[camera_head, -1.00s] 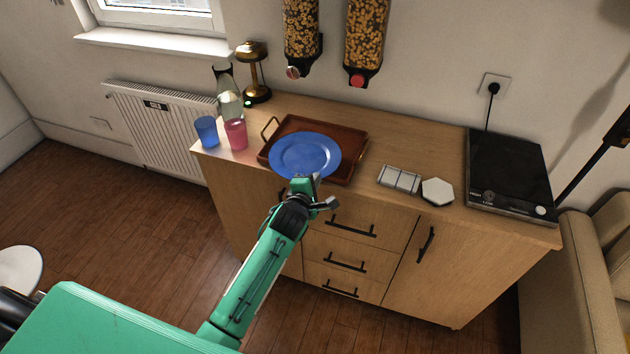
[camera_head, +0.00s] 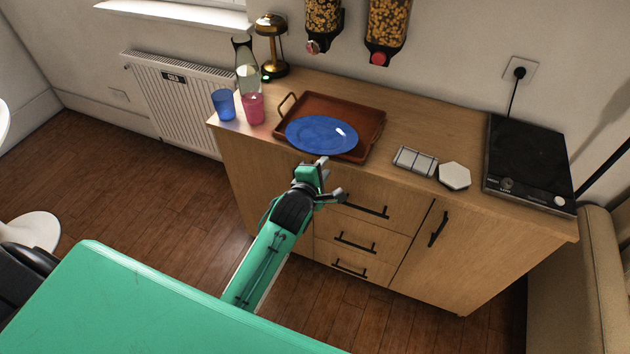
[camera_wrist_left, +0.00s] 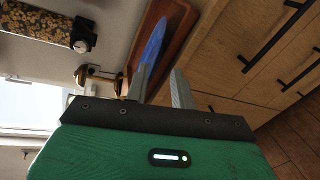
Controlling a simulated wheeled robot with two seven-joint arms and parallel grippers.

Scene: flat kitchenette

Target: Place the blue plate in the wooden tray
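The blue plate (camera_head: 321,135) lies over the brown wooden tray (camera_head: 367,146) on the cabinet top. Its front edge overlaps the tray's front rim, and I cannot tell whether it rests on that rim. My left gripper (camera_head: 333,178) is in front of the plate and the cabinet's front edge, open and empty. In the left wrist view the fingers (camera_wrist_left: 160,80) stand apart. The plate (camera_wrist_left: 154,43) shows there nearly edge-on beyond the fingertips, with the tray (camera_wrist_left: 178,38) beside it. My right gripper is not in view.
A blue cup (camera_head: 223,104), a pink cup (camera_head: 253,108), a glass carafe (camera_head: 246,70) and a brass lamp (camera_head: 272,45) stand left of the tray. A segmented block (camera_head: 415,161), a white hexagon (camera_head: 454,176) and a black hob (camera_head: 530,163) are to the right. Drawer handles (camera_head: 366,207) protrude below.

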